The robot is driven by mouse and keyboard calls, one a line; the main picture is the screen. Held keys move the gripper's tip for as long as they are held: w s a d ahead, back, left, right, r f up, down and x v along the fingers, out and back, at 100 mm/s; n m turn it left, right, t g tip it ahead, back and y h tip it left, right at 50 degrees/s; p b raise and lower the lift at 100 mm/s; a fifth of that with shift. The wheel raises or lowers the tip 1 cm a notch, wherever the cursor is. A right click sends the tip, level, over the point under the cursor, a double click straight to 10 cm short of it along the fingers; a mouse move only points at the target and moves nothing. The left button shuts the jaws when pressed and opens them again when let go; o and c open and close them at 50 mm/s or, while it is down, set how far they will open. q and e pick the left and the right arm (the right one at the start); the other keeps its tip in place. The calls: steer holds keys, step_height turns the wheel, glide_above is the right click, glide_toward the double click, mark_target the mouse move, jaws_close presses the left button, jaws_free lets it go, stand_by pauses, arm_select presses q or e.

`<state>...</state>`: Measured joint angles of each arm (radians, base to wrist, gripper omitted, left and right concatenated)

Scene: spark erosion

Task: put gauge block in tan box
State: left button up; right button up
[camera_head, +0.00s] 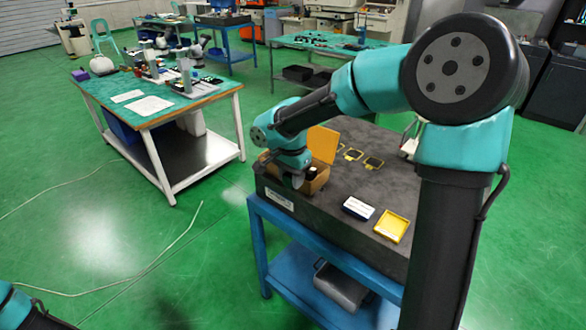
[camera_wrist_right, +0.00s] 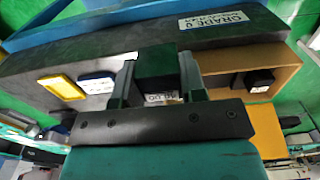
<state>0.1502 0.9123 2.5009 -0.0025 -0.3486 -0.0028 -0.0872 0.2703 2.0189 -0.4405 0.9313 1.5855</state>
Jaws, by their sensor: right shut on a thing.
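The tan box (camera_head: 318,184) stands open near the left corner of the grey stone plate, its orange-tan lid (camera_head: 323,144) raised. It also shows in the right wrist view (camera_wrist_right: 283,67). My right gripper (camera_head: 297,183) is at the box's left part. In the right wrist view my right gripper (camera_wrist_right: 158,82) is shut on a dark block (camera_wrist_right: 156,65) with a small white label, apparently the gauge block. The block is over or inside the box; its depth is hard to tell. My left gripper is out of view.
Another dark piece (camera_wrist_right: 259,79) sits in the box. A white-and-blue case (camera_head: 357,208) and a yellow tray (camera_head: 391,226) lie on the stone plate (camera_head: 335,210). My right arm crosses above the plate.

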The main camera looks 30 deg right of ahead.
steer(key=w+d, duration=0.2)
steer(key=w, duration=0.2)
steer(key=w+d+f, duration=0.1)
steer(key=w+d, duration=0.2)
steer(key=w, duration=0.1)
steer(key=w+d, duration=0.2)
steer(key=w, duration=0.2)
steer(key=shift+w+d+f, duration=0.2)
steer(key=shift+w+d, duration=0.15)
steer(key=shift+d, duration=0.05)
steer(key=shift+w, duration=0.1)
steer(key=shift+w+d, duration=0.2)
steer(key=shift+w, duration=0.05)
steer(key=shift+f, duration=1.8)
steer(key=shift+s+f, duration=0.1)
steer(key=shift+f, duration=0.45)
steer(key=o, duration=1.2)
step_height(320, 180, up, 13)
steer(key=shift+r, duration=0.1)
